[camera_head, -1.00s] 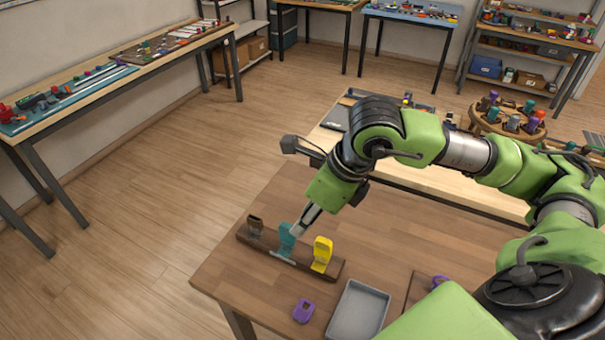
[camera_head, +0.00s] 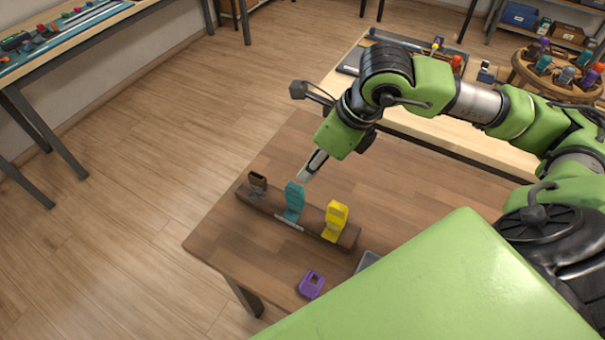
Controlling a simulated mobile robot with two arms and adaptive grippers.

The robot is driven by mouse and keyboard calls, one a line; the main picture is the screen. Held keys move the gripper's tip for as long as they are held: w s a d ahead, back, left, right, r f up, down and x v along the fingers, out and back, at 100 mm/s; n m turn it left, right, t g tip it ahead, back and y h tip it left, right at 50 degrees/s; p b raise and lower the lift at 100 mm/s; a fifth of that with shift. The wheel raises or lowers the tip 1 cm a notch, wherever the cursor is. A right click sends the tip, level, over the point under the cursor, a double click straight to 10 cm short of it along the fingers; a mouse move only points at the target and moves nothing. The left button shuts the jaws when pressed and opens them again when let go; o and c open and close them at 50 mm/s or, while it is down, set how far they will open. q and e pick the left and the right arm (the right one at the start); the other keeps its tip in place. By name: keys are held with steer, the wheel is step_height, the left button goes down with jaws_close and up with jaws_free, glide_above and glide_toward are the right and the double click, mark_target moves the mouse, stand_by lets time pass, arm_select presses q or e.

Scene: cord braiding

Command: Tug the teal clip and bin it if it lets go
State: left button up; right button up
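The teal clip (camera_head: 294,200) stands upright on a dark brown rail (camera_head: 266,207) near the table's left edge. On the rail it sits between a dark brown clip (camera_head: 257,183) and a yellow clip (camera_head: 335,218). My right gripper (camera_head: 306,176) is just above and to the right of the teal clip, with a small gap seeming to show between them. Nothing shows held in it, but its fingers overlap, so I cannot tell if it is open. A grey tray (camera_head: 368,261) shows only a corner; my green body part hides the rest. My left gripper is not in view.
A purple clip (camera_head: 311,285) lies loose on the wooden table (camera_head: 240,245) in front of the rail. The table behind my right gripper looks clear. A round stand with several clips (camera_head: 518,62) is at the back right.

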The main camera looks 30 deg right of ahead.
mark_target(296, 187)
steer(key=p+x, duration=0.2)
steer(key=x, duration=0.8)
steer(key=shift+a+f, duration=0.15)
steer(key=shift+a, duration=0.05)
steer(key=shift+x, duration=0.85)
jaws_close()
